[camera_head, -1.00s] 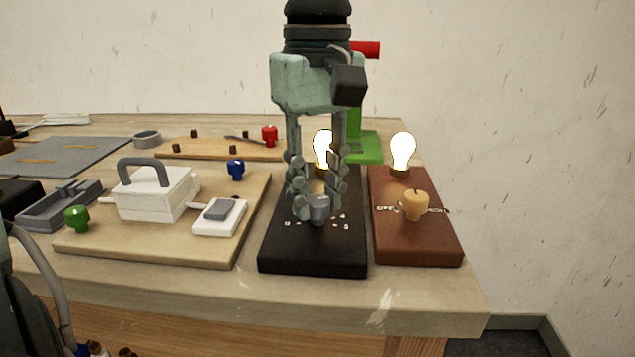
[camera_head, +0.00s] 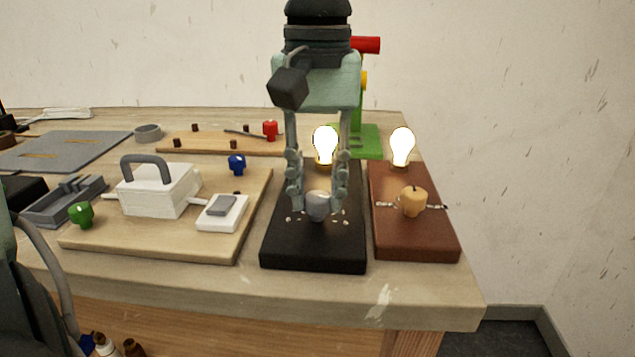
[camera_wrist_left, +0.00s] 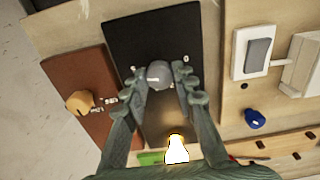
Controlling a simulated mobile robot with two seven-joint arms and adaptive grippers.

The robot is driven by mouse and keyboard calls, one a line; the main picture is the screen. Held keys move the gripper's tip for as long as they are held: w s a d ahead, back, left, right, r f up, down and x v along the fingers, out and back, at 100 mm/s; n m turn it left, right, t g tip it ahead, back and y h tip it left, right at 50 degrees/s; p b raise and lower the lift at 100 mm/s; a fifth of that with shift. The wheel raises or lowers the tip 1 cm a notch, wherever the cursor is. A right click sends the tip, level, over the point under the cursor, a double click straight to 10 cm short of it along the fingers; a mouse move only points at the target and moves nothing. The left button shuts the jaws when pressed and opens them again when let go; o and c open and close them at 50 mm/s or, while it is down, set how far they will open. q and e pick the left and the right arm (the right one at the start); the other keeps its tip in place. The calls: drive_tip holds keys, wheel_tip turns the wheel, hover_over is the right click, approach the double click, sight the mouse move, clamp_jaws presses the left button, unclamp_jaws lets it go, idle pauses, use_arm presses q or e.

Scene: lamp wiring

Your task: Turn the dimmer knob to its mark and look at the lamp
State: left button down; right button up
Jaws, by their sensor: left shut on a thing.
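The grey dimmer knob (camera_head: 317,205) stands on a black board (camera_head: 315,256) with white marks around it. My left gripper (camera_head: 317,200) points down over the board and is shut on the knob. The left wrist view shows its fingers on both sides of the knob (camera_wrist_left: 159,75). The lamp bulb (camera_head: 325,143) at the back of the black board is lit, glowing white; it also glows in the left wrist view (camera_wrist_left: 176,149). Which mark the knob points at cannot be told. My right gripper is not in view.
Right of it, a brown board (camera_head: 415,245) bears a yellow knob (camera_head: 413,201) and a lit bulb (camera_head: 401,146). To the left, a wooden board (camera_head: 150,245) holds a white box (camera_head: 158,190), a switch (camera_head: 222,211) and colored knobs. A green stand (camera_head: 368,140) is behind.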

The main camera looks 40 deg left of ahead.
sight(317, 196)
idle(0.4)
use_arm(q)
drive_tip(key=c, duration=1.2)
unclamp_jaws()
drive_tip(key=shift+r, duration=0.1)
wheel_tip(317, 196, up, 12)
